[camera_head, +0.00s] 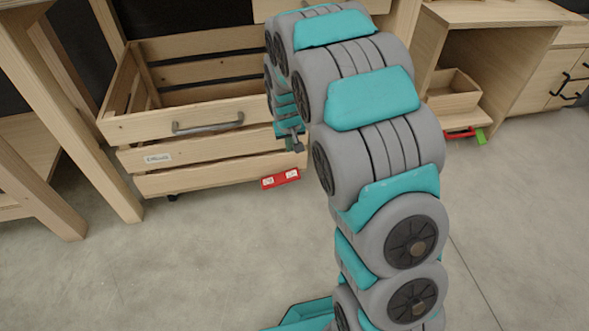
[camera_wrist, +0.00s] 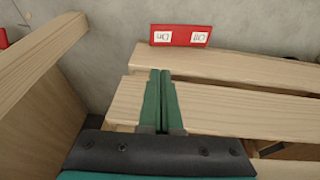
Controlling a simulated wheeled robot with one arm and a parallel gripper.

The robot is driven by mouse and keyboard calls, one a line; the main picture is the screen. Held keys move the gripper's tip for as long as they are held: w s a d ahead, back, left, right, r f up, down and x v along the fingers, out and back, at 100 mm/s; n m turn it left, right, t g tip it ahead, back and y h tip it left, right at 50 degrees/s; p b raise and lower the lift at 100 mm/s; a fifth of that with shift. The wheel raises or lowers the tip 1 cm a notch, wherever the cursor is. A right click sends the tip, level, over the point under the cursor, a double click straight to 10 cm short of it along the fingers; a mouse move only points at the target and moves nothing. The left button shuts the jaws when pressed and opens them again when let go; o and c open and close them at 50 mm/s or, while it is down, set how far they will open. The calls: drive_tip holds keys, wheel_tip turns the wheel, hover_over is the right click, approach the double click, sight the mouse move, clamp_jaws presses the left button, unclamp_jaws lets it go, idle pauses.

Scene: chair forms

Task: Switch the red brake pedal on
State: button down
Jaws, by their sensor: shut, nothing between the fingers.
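The red brake pedal (camera_head: 280,179) sits low at the front right corner of the wooden crate (camera_head: 205,120), near the floor. It has two white labels. In the wrist view the pedal (camera_wrist: 180,35) is at the top, and its labels read upside down as "On" and "Off". My gripper (camera_head: 297,146) is in front of the crate's right end, above the pedal and apart from it. In the wrist view my gripper (camera_wrist: 160,74) has its green fingers together, empty, over the crate's wooden slats, pointing toward the pedal.
The crate has a grey handle (camera_head: 207,124) and a dark caster (camera_head: 172,198). A wooden table leg (camera_head: 95,150) stands at left. A smaller wooden box with a red and green piece (camera_head: 460,134) is at right. The grey floor in front is clear.

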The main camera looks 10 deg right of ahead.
sight(296, 171)
drive_tip(key=shift+f, duration=0.1)
drive_tip(key=x, duration=0.4)
drive_tip(key=b+x, duration=0.1)
drive_tip(key=x, duration=0.4)
drive_tip(key=s+b+x, duration=0.1)
drive_tip(key=x, duration=0.3)
drive_tip(key=shift+w+d+f, duration=0.1)
drive_tip(key=shift+d+f, duration=0.25)
drive_tip(key=shift+f, duration=0.05)
drive_tip(key=shift+p, duration=0.35)
drive_tip(key=shift+d+y, duration=0.15)
drive_tip(key=shift+y, duration=0.15)
drive_tip(key=shift+d+f+y+p, duration=0.45)
drive_tip(key=shift+f+y, duration=0.1)
drive_tip(key=shift+y, duration=0.25)
drive_tip(key=shift+d+f, duration=0.6)
drive_tip(key=shift+f, duration=0.2)
